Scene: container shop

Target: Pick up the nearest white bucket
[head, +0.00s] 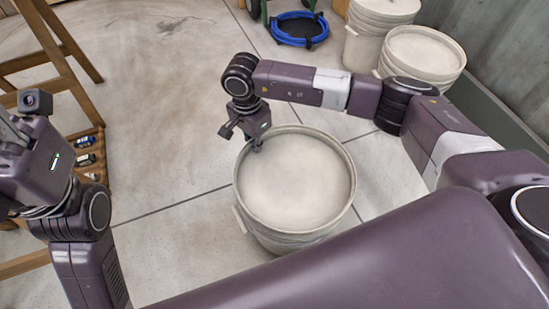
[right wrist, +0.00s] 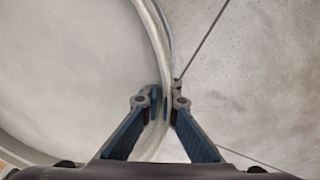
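The nearest white bucket (head: 295,185) stands upright on the floor in the middle of the head view, with a pale top surface and a raised rim. My right gripper (head: 240,135) reaches down to the bucket's far left rim. In the right wrist view the two dark fingers (right wrist: 165,103) straddle the curved rim (right wrist: 158,45), one on each side, and look closed against it. The bucket appears to rest on the floor. My left gripper (head: 12,130) is at the left edge, away from the bucket, cut off by the frame; its opening is unclear.
More white buckets (head: 424,55) stand at the back right by the wall. A coiled blue hose (head: 300,28) lies at the back. A wooden rack (head: 50,50) with small items (head: 86,150) is on the left. The tiled floor between is clear.

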